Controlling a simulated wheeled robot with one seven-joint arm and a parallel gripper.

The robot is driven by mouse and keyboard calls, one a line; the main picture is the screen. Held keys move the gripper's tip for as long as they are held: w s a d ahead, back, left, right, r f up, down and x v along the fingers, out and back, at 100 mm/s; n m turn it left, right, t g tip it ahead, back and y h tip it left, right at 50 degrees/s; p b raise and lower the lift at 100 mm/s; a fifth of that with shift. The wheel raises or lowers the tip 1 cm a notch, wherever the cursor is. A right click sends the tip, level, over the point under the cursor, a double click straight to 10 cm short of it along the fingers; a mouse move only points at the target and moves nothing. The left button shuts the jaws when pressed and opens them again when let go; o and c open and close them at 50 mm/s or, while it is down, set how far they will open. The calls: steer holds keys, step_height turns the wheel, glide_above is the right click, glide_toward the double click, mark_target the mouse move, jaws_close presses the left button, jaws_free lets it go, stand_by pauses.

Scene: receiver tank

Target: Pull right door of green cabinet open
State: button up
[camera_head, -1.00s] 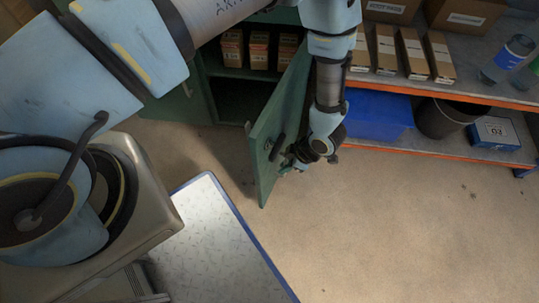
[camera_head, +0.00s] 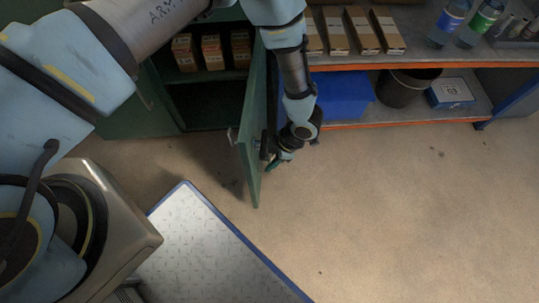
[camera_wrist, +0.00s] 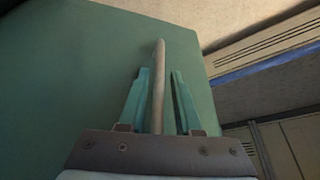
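The green cabinet stands at the top left of the head view, with its dark interior (camera_head: 215,102) showing. Its right door (camera_head: 250,150) stands well open, swung out toward the camera and seen nearly edge-on. My gripper (camera_head: 279,160) is low at the right side of this door, partly hidden in the head view. In the wrist view, the door's green face (camera_wrist: 70,80) fills the left and middle. A pale bar handle (camera_wrist: 158,85) stands between the two teal fingers of my gripper (camera_wrist: 160,78). The fingers are apart, with small gaps beside the bar.
Small boxes (camera_head: 212,50) stand on the cabinet's shelf. To the right, an orange-edged rack (camera_head: 400,62) holds cartons, bottles, a blue bin (camera_head: 342,96) and a black bucket (camera_head: 402,90). A blue-edged platform (camera_head: 215,245) lies in front. The floor at right is clear.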

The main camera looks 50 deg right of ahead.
steer(key=shift+o, duration=0.7)
steer(key=shift+r, duration=0.1)
steer(key=p+v, duration=0.1)
steer(key=v, duration=0.9)
steer(key=shift+s+r, duration=0.15)
steer(key=shift+r, duration=0.15)
steer(key=shift+d+p, duration=0.1)
steer(key=shift+p, duration=0.2)
